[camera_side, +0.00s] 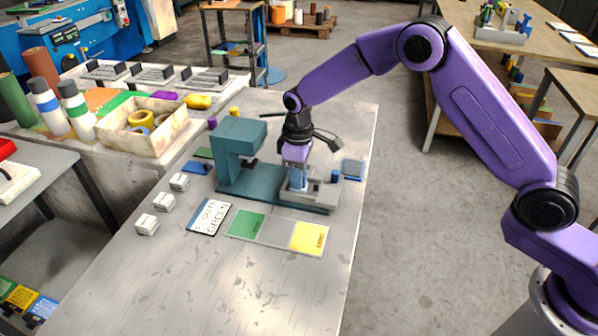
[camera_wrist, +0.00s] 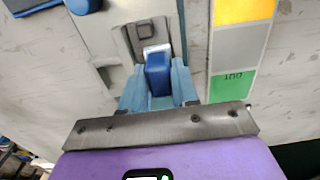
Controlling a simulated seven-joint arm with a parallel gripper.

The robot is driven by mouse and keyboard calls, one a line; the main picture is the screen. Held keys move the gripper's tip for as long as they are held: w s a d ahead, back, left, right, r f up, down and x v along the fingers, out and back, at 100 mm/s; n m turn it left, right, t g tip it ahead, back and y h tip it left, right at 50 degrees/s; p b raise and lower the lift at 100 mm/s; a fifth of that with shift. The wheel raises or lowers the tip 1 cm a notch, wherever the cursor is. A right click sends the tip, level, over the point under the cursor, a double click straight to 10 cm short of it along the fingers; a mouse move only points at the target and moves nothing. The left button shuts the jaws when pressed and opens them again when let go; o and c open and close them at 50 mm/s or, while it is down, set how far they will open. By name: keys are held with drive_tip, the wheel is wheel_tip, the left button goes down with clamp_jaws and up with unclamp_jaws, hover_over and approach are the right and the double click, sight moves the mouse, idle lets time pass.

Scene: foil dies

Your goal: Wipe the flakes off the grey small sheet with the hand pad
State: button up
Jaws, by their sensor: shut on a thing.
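My gripper (camera_wrist: 158,90) points down over the grey bed of the teal press and is shut on a blue block with a pale front edge, which looks like the hand pad (camera_wrist: 158,76). In the side view, my gripper (camera_side: 297,178) hides much of the pad. Ahead of the pad, in the wrist view, a small grey square (camera_wrist: 145,31) lies on the bed. I cannot tell whether it is the grey small sheet. No flakes can be made out on it. Whether the pad touches the bed is unclear.
The teal press (camera_side: 238,140) stands left of my gripper. A blue cylinder (camera_side: 335,176) and a blue-grey flat piece (camera_side: 353,167) are to its right. A green, grey and yellow strip (camera_side: 275,233), a written card (camera_side: 209,216) and pale blocks (camera_side: 163,202) lie nearby.

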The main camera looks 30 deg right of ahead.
drive_tip(key=shift+d, duration=0.1)
idle(0.4)
drive_tip(key=shift+w+d, duration=0.4)
drive_tip(key=shift+w, duration=0.05)
drive_tip(key=shift+r, duration=0.15)
idle(0.3)
drive_tip(key=shift+s+a+r, duration=0.25)
drive_tip(key=shift+r, duration=0.15)
drive_tip(key=shift+r, duration=0.1)
drive_tip(key=shift+r, duration=2.9)
